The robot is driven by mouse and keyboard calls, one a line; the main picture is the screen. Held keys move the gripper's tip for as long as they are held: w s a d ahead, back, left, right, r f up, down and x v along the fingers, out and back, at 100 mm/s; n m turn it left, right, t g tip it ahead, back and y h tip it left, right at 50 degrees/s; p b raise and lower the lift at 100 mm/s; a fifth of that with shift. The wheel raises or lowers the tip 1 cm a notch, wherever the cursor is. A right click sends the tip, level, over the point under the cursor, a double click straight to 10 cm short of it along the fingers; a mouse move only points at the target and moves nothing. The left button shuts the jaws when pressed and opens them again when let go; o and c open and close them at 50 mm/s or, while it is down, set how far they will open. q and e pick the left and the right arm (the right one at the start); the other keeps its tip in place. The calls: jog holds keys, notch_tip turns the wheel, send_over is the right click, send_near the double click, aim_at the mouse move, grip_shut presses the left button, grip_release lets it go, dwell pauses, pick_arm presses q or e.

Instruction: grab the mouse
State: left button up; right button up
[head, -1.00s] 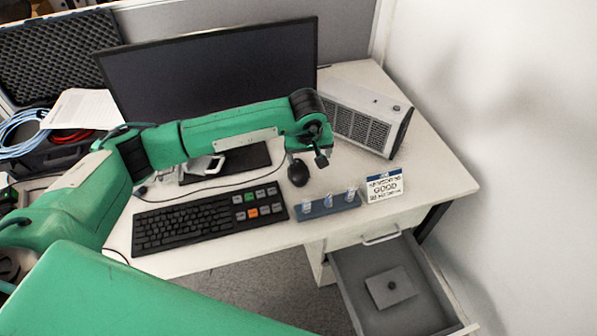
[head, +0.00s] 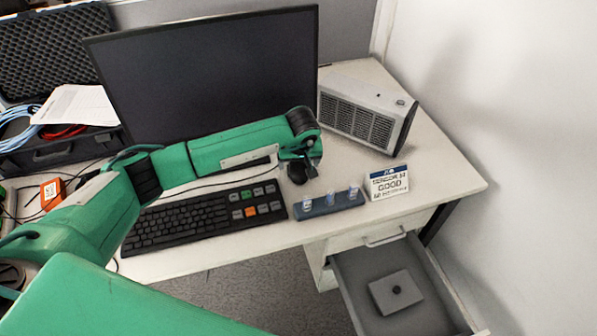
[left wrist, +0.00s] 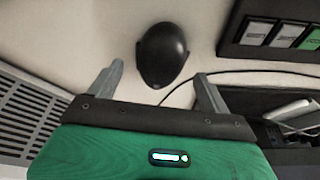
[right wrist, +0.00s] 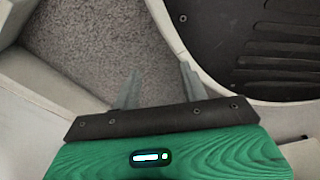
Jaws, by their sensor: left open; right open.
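The black mouse (left wrist: 162,55) lies on the white desk in the left wrist view, just beyond and between the two fingertips of my left gripper (left wrist: 160,80). The fingers are apart and nothing is between them. In the head view the mouse (head: 298,172) is partly hidden behind my left gripper (head: 308,168), which hangs over it. My right gripper (right wrist: 158,80) shows in the right wrist view, open and empty, with grey carpet and a black panel beyond it.
The keyboard (head: 200,217) lies left of the mouse. A small blue-grey holder (head: 329,205), a GOOD sign (head: 388,183) and a grey vented box (head: 366,115) stand to the right. The monitor (head: 205,75) is behind. An open drawer (head: 350,275) juts out in front.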

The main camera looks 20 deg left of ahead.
pick_arm(q)
jog(key=shift+b+x, duration=0.5)
jog(key=shift+x, duration=0.65)
jog(key=shift+f, duration=0.1)
pick_arm(e)
jog(key=w+r, duration=0.1)
jog(key=w+a+r, duration=0.1)
jog(key=w, duration=0.1)
jog(key=shift+w+a+r, duration=0.15)
jog(key=shift+r, duration=0.15)
pick_arm(q)
jog(key=shift+c, duration=0.2)
jog(key=c, duration=1.1)
